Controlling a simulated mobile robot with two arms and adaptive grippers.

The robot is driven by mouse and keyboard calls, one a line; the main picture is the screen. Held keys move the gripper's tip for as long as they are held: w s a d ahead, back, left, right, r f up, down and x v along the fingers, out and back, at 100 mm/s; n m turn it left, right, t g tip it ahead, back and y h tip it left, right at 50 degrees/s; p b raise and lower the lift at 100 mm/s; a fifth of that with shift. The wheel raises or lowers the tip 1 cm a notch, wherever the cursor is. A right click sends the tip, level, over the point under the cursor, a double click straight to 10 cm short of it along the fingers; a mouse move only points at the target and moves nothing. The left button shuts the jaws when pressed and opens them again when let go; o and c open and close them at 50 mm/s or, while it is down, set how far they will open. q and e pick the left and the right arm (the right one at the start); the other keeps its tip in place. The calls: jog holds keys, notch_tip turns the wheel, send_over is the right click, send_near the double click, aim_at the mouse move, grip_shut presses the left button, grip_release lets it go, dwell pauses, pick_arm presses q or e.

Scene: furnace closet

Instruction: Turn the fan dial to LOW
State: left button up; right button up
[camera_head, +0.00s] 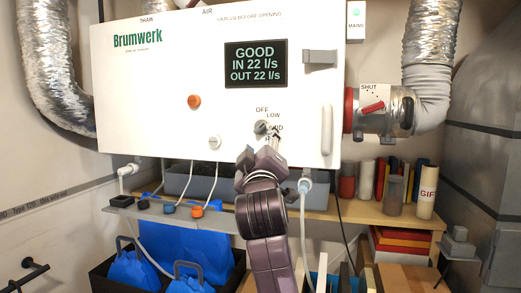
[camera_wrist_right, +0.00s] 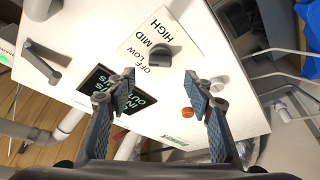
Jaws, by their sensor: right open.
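The fan dial (camera_head: 261,127) is a small dark grey knob on the lower right of the white unit's front. OFF, LOW and MID show around it; HIGH is mostly hidden behind my gripper. In the right wrist view the dial (camera_wrist_right: 160,56) sits on a white label plate with all the words readable. I cannot tell which word its pointer marks. My right gripper (camera_head: 264,145) is just below and in front of the dial. In the wrist view the gripper (camera_wrist_right: 160,77) is open and empty, its fingertips apart with the dial beyond the gap. My left gripper is not in view.
The white unit (camera_head: 140,80) also carries a screen (camera_head: 256,64) reading GOOD, an orange knob (camera_head: 194,101), a white knob (camera_head: 214,142) and a vertical handle (camera_head: 326,130). A shelf (camera_head: 330,213) with books and jars lies below. A red SHUT lever (camera_head: 372,107) is at right.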

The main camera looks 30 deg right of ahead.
jog(key=v, duration=0.4)
jog(key=shift+f, duration=0.1)
dwell(0.5)
